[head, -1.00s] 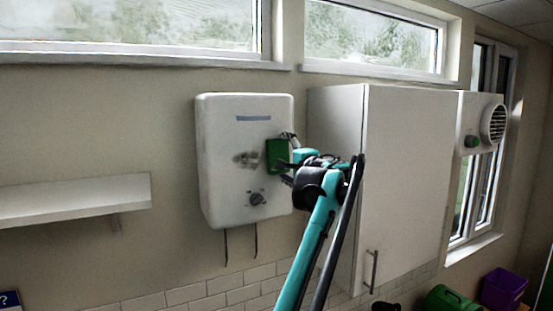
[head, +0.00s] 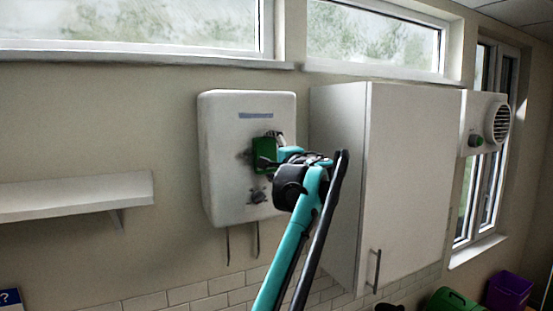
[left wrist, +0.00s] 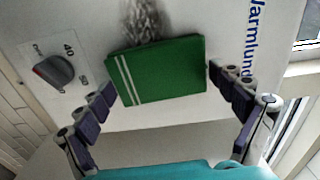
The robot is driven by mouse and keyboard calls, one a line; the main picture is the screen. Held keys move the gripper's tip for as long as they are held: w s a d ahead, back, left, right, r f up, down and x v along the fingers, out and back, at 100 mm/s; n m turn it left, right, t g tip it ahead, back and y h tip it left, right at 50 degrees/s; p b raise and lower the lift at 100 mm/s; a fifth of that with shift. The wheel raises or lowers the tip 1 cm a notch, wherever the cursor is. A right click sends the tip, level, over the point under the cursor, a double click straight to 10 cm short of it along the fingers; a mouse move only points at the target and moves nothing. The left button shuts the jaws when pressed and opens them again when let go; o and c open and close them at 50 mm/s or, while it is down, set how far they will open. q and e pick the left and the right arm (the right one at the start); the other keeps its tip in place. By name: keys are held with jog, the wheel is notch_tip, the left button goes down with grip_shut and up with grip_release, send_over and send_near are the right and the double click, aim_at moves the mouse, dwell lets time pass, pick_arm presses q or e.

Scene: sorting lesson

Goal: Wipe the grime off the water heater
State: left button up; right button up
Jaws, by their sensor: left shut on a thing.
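The water heater (head: 225,130) is a white box on the wall with a blue-grey label strip and a dark dial (head: 258,196). My left gripper (head: 275,153) is in front of its right half, shut on a green block-shaped wiper (head: 262,152). The left wrist view shows the wiper (left wrist: 165,70) with white stripes between the fingers, close against the heater's face; I cannot tell whether it touches. A grey grime smudge (left wrist: 146,22) shows at the wiper's edge, partly hidden by it. The dial (left wrist: 54,71) lies to the left there. My right gripper is not in view.
A white cupboard (head: 410,180) stands out from the wall just right of the heater, close to my left arm. A white shelf (head: 75,195) is at the left. A vented white unit (head: 478,125) hangs beyond the cupboard. Purple (head: 510,288) and green (head: 450,300) bins are low right.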

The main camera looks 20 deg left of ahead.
aim_at(236, 157)
pick_arm(q)
jog(key=s+a, duration=0.2)
jog(key=s, duration=0.1)
jog(key=shift+a+b, duration=0.35)
jog(key=shift+b, duration=0.05)
jog(key=shift+s+a, duration=0.6)
jog(key=shift+s, duration=0.15)
jog(key=shift+s+a, duration=0.35)
jog(key=shift+s, duration=0.1)
jog(key=shift+s+a, duration=0.5)
jog(key=shift+s, duration=0.1)
jog(key=shift+s+a, duration=0.25)
jog(key=shift+w+d, duration=0.15)
